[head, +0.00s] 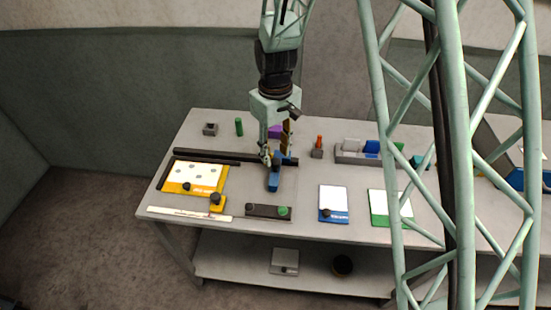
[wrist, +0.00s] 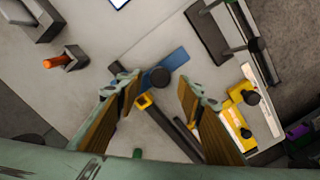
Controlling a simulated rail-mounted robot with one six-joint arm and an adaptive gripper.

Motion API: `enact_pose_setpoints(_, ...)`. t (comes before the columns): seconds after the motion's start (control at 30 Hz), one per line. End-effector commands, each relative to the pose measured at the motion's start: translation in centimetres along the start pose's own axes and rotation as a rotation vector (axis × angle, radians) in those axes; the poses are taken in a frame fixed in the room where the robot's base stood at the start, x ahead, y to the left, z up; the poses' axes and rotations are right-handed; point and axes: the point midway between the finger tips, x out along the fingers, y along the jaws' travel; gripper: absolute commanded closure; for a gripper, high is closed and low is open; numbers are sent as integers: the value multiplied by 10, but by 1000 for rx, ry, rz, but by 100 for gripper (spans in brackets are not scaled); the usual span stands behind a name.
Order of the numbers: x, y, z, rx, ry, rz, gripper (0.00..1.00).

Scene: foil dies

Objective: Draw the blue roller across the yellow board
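The blue roller (head: 274,181) lies on the table under my gripper, right of the yellow board. In the wrist view it is a blue bar (wrist: 177,59) with a round dark knob on it and a small yellow part beside it. My gripper (head: 275,158) points down over it. In the wrist view my gripper (wrist: 162,82) is open, with the knob between its fingertips and a gap on each side. Whether the fingertips are level with the knob is unclear.
A dark rail (head: 207,157) runs behind the board. A yellow block (head: 217,201) and a pale strip (head: 180,212) are at its front. An orange peg (head: 319,141) and grey tray (head: 347,158) stand right.

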Motion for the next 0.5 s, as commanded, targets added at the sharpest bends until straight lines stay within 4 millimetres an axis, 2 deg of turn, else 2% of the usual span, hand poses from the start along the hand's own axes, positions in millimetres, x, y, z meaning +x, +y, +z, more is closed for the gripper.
enact_pose_setpoints(0.2,19,0,0,0,-2,-1,65)
enact_pose_setpoints(0.5,28,0,0,0,0,0,65)
